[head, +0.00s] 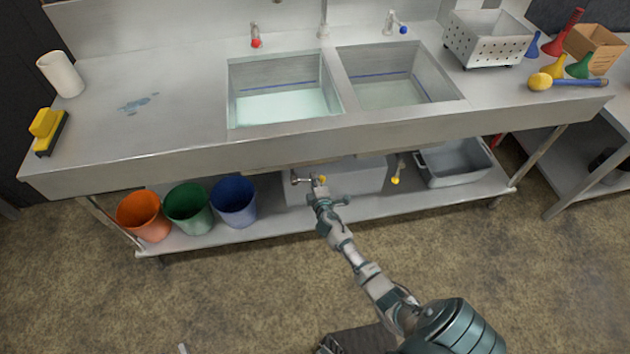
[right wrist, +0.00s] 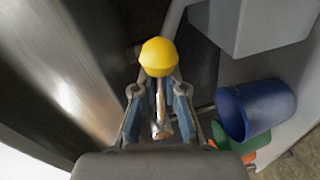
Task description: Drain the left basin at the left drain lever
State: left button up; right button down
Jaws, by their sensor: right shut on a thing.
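The double sink has a left basin (head: 285,92) holding pale, clear liquid below a blue line on its wall. The left drain lever (head: 322,179), with a yellow knob, is under that basin's front. My right gripper (head: 326,200) reaches up to it from the front. In the right wrist view, the yellow knob (right wrist: 158,56) sits at the fingertips and a metal stem runs between the two fingers. My right gripper (right wrist: 158,92) is shut on this lever; its exact contact is partly hidden. My left gripper is not in view.
The right basin (head: 400,82) has its own yellow-knobbed drain lever (head: 396,179). Orange (head: 143,215), green (head: 188,207) and blue (head: 234,200) buckets stand on the lower shelf, left of the lever. A grey tub (head: 455,165) is at its right. The sink's front edge overhangs the levers.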

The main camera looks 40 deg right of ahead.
jog(key=shift+s+a+f, duration=0.1)
jog(key=shift+s+f, duration=0.1)
jog(key=shift+f, duration=0.25)
jog(key=c, duration=1.2)
grip_release()
jog(key=shift+r, duration=0.1)
jog(key=shift+w+r, duration=0.1)
jog(key=shift+r, duration=0.1)
jog(key=v, duration=1.2)
jog(key=shift+a+f, duration=0.1)
jog(key=shift+f, duration=0.05)
